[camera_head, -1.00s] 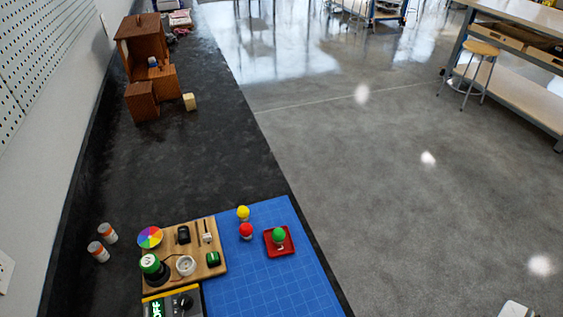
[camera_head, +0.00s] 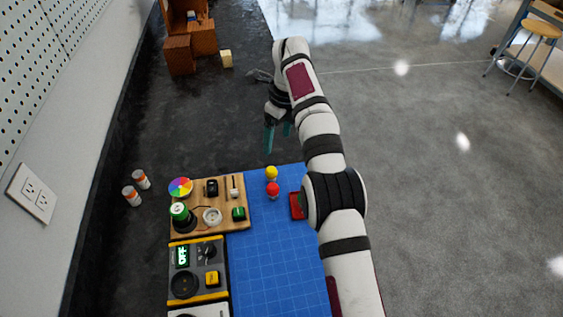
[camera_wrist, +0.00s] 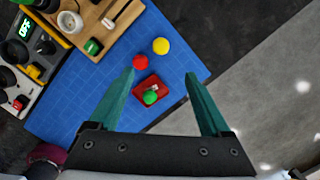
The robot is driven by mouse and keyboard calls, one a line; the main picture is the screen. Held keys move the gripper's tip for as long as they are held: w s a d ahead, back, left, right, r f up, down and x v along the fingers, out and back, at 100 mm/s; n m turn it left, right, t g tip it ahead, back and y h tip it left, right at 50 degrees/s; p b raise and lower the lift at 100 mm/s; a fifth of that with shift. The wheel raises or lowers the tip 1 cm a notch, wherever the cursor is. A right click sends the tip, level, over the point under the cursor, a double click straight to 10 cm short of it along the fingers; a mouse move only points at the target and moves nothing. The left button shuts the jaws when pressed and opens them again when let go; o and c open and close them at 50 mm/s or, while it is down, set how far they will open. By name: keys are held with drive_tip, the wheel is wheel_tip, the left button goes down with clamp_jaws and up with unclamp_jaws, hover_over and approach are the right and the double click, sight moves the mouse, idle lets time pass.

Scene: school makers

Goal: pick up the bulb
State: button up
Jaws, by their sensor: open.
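Three small round-topped bulbs are at the blue mat (camera_head: 262,260). The yellow bulb (camera_head: 271,172) and red bulb (camera_head: 273,189) stand upright, close together, near its far edge; the yellow bulb (camera_wrist: 161,46) and red bulb (camera_wrist: 140,61) also show in the wrist view. The green bulb (camera_wrist: 150,97) is in a small red tray (camera_wrist: 140,91); in the head view my arm hides most of it. My gripper (camera_head: 278,140) is open and empty, its teal fingers above and beyond the mat's far edge. In the wrist view the tray appears between the fingers (camera_wrist: 160,74).
A wooden board (camera_head: 226,191) with a colour wheel, switches and a white round socket (camera_head: 212,217) lies left of the bulbs. A grey control box (camera_head: 211,257) sits nearer. Two small canisters (camera_head: 136,188) stand at left.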

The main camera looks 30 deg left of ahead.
sight(272, 169)
drive_tip(key=f, duration=0.5)
drive_tip(key=a+f, duration=0.1)
drive_tip(key=f, duration=0.4)
drive_tip(key=a+f, duration=0.1)
drive_tip(key=f, duration=0.4)
drive_tip(key=shift+w+a, duration=0.1)
drive_tip(key=shift+a, duration=0.1)
clamp_jaws()
